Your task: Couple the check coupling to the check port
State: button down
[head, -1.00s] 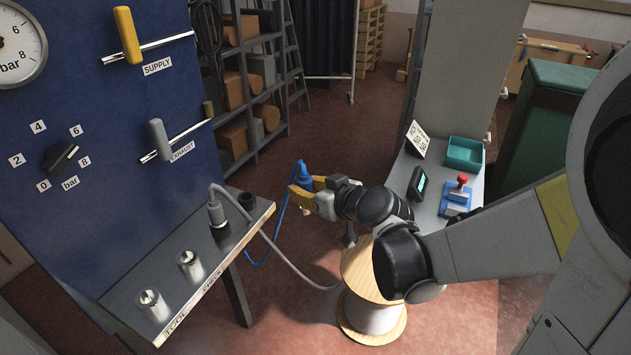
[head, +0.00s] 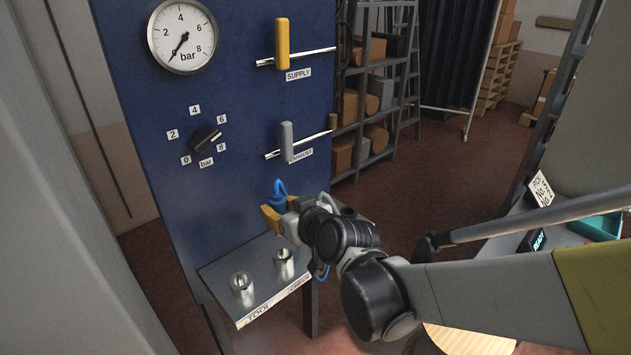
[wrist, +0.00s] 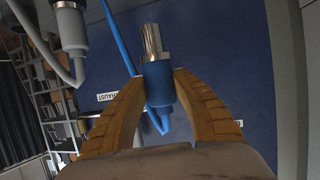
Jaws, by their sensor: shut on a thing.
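The check coupling (head: 278,197), a blue body with a blue hose, is between the yellow fingers of my gripper (head: 274,212), held above the shelf in the head view. In the wrist view my gripper (wrist: 160,80) is shut on the blue body (wrist: 158,84), with its bare metal end (wrist: 151,42) clear of the fingers. The check port (head: 284,262) is a metal stub on the shelf by the CHECK label, below the gripper. The coupling and the port are apart. The coupling's lower end is hidden by the gripper in the head view.
The tool port (head: 241,285) stands left of the check port. A grey coupling with a grey hose (wrist: 72,35) shows at the wrist view's upper left. The blue panel (head: 235,100) with gauge, knob and levers rises behind the shelf (head: 222,268).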

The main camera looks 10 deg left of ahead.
jog(key=shift+f, duration=0.1)
dwell(0.3)
jog(key=shift+f+b, duration=4.2)
jog(key=shift+f, duration=0.55)
jog(key=shift+d+f, duration=0.1)
jog(key=shift+f, duration=0.15)
jog(key=c, duration=1)
grip_release()
